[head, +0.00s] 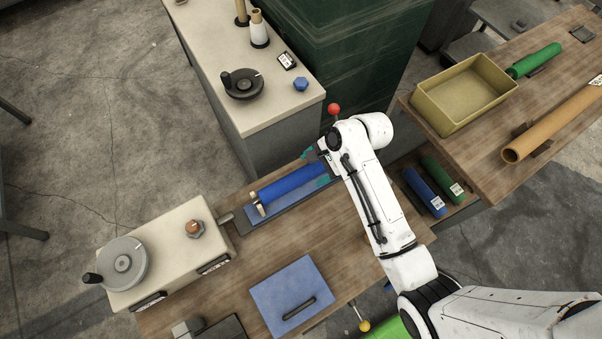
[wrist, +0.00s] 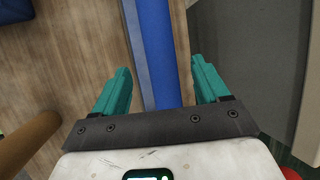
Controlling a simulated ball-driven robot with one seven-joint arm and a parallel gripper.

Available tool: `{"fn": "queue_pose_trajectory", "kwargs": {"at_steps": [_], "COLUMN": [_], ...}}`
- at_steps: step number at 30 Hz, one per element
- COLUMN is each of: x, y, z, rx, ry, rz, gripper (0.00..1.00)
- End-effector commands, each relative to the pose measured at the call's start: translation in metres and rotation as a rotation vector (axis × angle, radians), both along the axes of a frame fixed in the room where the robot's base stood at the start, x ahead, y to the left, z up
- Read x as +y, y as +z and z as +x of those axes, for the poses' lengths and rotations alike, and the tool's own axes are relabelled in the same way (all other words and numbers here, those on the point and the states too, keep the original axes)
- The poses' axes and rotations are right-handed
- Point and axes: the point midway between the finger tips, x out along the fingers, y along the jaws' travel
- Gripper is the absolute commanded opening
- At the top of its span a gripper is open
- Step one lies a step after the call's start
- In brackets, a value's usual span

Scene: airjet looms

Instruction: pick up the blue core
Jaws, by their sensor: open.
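A blue core (head: 290,188), a long cylinder, lies in a blue-lined holder (head: 290,209) on the wooden bench, with a pale fitting at its left end. My gripper (head: 316,168) is open near the core's right end, its teal fingers partly hidden by my wrist. In the wrist view the core (wrist: 150,32) runs up the picture between the two open fingers of my gripper (wrist: 160,70), with gaps on both sides. Whether the fingers are level with it I cannot tell. A second blue core (head: 424,192), with a white label, lies on the lower shelf beside a green one (head: 443,178).
A beige housing with a grey handwheel (head: 122,264) stands left of the holder. A blue plate (head: 293,290) lies in front. A cream cabinet (head: 240,118) stands behind. A yellow tray (head: 464,93) and a brown tube (head: 550,125) are on the right bench.

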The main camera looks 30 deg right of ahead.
Motion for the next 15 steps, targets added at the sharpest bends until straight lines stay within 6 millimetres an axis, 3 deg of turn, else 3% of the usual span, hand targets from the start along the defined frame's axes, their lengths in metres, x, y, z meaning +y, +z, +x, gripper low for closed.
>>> {"fn": "queue_pose_trajectory", "kwargs": {"at_steps": [15], "x": [0.022], "y": [-0.047], "z": [0.016], "rx": [0.001], "ry": [0.002], "rz": [-0.002], "gripper": [0.74]}}
